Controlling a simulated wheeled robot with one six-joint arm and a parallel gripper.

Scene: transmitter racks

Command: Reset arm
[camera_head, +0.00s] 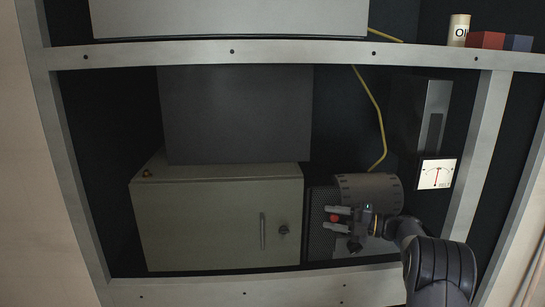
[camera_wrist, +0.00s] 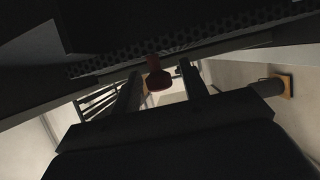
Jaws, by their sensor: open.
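My arm reaches in from the lower right in the head view. My gripper (camera_head: 329,218) is open in front of a perforated dark unit (camera_head: 320,246) at the lower right of the rack. A red knob or button (camera_head: 335,218) shows between the two fingers. In the wrist view the red knob (camera_wrist: 158,79) hangs between the open fingers of my gripper (camera_wrist: 162,82), below the perforated panel (camera_wrist: 180,40). I cannot tell whether the fingers touch it.
A beige cabinet (camera_head: 200,222) with a handle stands to the left. A lit dial meter (camera_head: 436,174) is at the right. A yellow cable (camera_head: 378,115) hangs behind. The metal rack frame (camera_head: 270,53) encloses the opening, with a lower rail (camera_head: 240,291).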

